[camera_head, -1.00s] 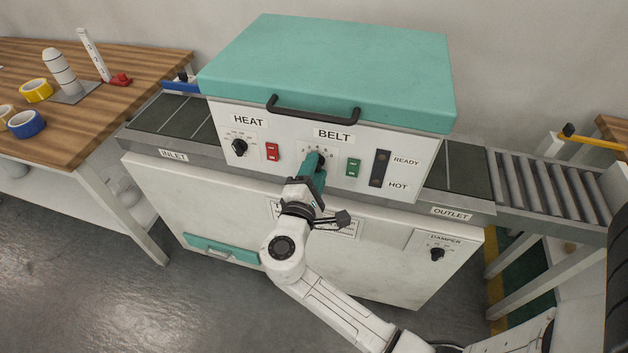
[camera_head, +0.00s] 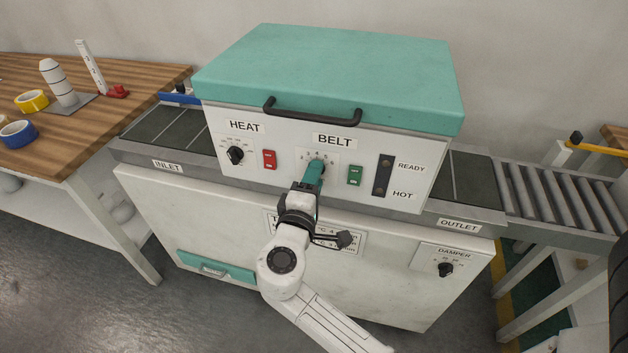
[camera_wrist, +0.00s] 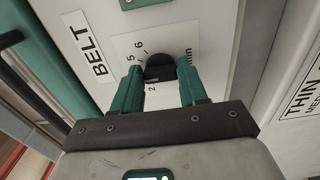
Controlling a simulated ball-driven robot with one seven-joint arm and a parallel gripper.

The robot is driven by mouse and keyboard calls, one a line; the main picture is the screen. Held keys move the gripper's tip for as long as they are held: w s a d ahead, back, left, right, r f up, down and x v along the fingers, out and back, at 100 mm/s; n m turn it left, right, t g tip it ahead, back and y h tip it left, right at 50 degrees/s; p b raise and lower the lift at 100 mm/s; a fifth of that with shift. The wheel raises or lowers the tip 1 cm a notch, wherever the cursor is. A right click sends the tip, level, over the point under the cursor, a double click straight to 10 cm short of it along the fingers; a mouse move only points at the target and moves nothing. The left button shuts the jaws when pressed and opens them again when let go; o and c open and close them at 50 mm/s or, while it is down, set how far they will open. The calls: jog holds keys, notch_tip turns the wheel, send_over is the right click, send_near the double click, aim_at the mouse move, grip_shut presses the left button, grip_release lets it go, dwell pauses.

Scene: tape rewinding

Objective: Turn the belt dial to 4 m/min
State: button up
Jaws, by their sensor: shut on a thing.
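The belt dial (camera_wrist: 160,68) is a black knob on a white scale plate under the BELT label on the oven's front panel. My gripper (camera_head: 315,168) reaches the panel from below with its teal fingers around the dial. In the wrist view, my gripper (camera_wrist: 161,78) has one finger on each side of the dial and is shut on it. The marks 2, 5, 6 and "min" show on the scale. The marks between 2 and 5 are hidden behind the left finger, and I cannot read the dial's pointer.
The heat dial (camera_head: 235,155) and a red switch (camera_head: 269,160) are left of my gripper. A green switch (camera_head: 355,175) is close on its right. A black handle (camera_head: 311,113) sticks out above. The damper dial (camera_head: 445,269) is lower right.

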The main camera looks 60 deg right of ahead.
jog(key=shift+f, duration=0.1)
jog(key=o, duration=1.1)
jog(key=shift+c, duration=0.2)
jog(key=v, duration=1)
jog(key=shift+s+a, duration=0.2)
jog(key=shift+a, duration=0.15)
jog(key=s+d+f+m+g+y+p, duration=0.3)
jog(key=s+d+f+g+y+p, duration=0.15)
jog(key=s+f+y, duration=0.5)
jog(key=s+a+f+m+y+p, duration=0.1)
jog(key=s+a+f+y, duration=0.2)
jog(key=s+a+y, duration=0.3)
jog(key=shift+a+g+y+p, duration=0.3)
jog(key=shift+a+g+y, duration=0.05)
jog(key=shift+a+y, duration=0.35)
